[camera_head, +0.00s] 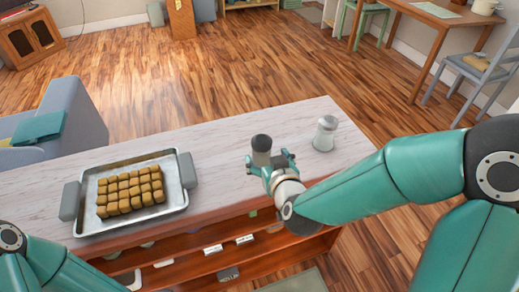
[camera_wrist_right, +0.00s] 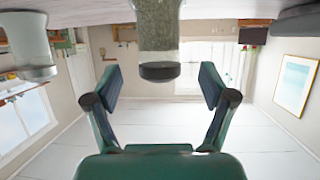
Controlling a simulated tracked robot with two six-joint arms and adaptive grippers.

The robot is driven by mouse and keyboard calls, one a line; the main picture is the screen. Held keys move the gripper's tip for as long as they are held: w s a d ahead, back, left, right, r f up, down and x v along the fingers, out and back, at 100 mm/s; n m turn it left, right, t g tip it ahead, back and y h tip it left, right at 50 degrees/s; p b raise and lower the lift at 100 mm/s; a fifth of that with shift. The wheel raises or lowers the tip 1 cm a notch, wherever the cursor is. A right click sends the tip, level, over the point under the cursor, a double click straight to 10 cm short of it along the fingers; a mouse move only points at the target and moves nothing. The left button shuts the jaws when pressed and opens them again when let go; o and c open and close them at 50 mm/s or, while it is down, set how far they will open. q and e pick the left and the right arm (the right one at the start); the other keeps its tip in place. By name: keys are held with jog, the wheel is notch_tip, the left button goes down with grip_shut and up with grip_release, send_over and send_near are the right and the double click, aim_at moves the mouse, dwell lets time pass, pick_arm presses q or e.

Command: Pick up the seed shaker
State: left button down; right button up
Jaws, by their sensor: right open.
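The seed shaker (camera_head: 261,146), with a dark cap and a speckled grey-green body, stands upright on the pale counter. It shows upside down in the right wrist view (camera_wrist_right: 158,35), with its cap pointing down. My right gripper (camera_head: 270,160) is open at the shaker, on its near side. In the right wrist view its two fingers (camera_wrist_right: 160,85) stand apart, one on each side of the shaker, with clear gaps. I cannot tell how deep the shaker sits between them. Only part of my left arm shows at the lower left; its gripper is out of view.
A white shaker with a grey top (camera_head: 325,134) stands to the right on the counter (camera_head: 225,140), and also shows in the wrist view (camera_wrist_right: 28,45). A metal tray (camera_head: 84,222) of brown cubes (camera_head: 130,190) lies at left. Open shelves (camera_head: 205,262) are below.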

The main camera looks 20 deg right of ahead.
jog(key=shift+f+x, duration=0.15)
jog(key=shift+x, duration=1.5)
jog(key=shift+f+x, duration=0.15)
jog(key=shift+x, duration=1.45)
jog(key=shift+s, duration=0.1)
jog(key=c, duration=1.3)
jog(key=shift+r, duration=0.2)
notch_tip(320, 180, up, 20)
jog(key=p, duration=0.7)
jog(key=shift+f, duration=0.1)
